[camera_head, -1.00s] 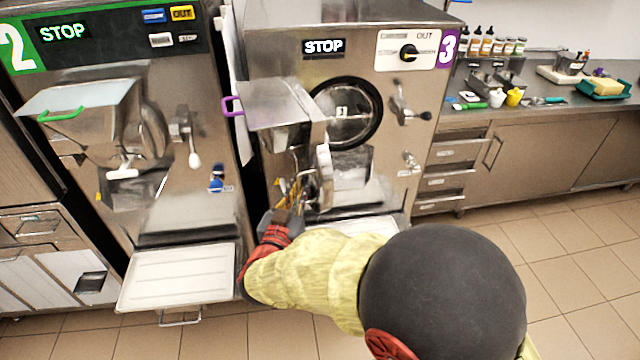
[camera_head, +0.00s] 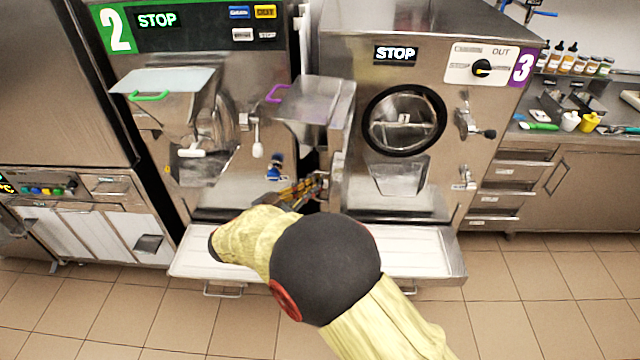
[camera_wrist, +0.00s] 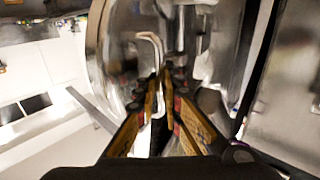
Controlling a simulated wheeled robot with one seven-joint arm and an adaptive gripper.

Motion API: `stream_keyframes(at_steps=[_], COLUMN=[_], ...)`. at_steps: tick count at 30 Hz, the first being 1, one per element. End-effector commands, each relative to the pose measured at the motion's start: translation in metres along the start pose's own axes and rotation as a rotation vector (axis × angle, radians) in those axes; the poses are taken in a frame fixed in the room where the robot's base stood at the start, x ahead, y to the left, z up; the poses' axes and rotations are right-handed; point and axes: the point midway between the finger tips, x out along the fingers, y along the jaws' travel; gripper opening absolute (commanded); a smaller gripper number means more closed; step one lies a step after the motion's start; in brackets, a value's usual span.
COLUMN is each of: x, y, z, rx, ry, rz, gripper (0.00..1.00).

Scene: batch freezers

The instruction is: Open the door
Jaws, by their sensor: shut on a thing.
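The door (camera_head: 339,130) of batch freezer number 3 is swung out to the left on its hinge side, edge-on to the head view. Its steel hopper with a purple handle (camera_head: 277,93) sticks out from it. The round black-rimmed opening (camera_head: 404,119) of the machine is fully uncovered. My gripper (camera_head: 318,184) is low at the door's outer side. In the wrist view my gripper (camera_wrist: 160,85) is shut on a bent metal handle (camera_wrist: 152,50) in front of the shiny door (camera_wrist: 122,45). The exact contact is partly hidden between the fingers.
Freezer number 2 (camera_head: 150,50) stands close on the left, with its hopper (camera_head: 165,90) and white-knobbed lever (camera_head: 257,149) near the open door. Pull-out trays (camera_head: 432,262) stick out below both machines. Clear tiled floor (camera_head: 540,300) lies at the front right.

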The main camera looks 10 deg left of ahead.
Motion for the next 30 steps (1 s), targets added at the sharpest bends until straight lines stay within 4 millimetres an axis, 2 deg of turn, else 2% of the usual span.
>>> stream_keyframes(at_steps=[12, 13, 22, 30], x=[-0.0009, -0.0009, -0.0005, -0.0007], y=[-0.0011, -0.0011, -0.0012, -0.0012], z=[0.0003, 0.0003, -0.0002, -0.0003], rx=[-0.002, -0.002, 0.0, 0.0], ry=[0.0, 0.0, 0.0, 0.0], rz=[0.003, 0.003, 0.003, 0.003], gripper=[0.0, 0.08, 0.25, 0.25])
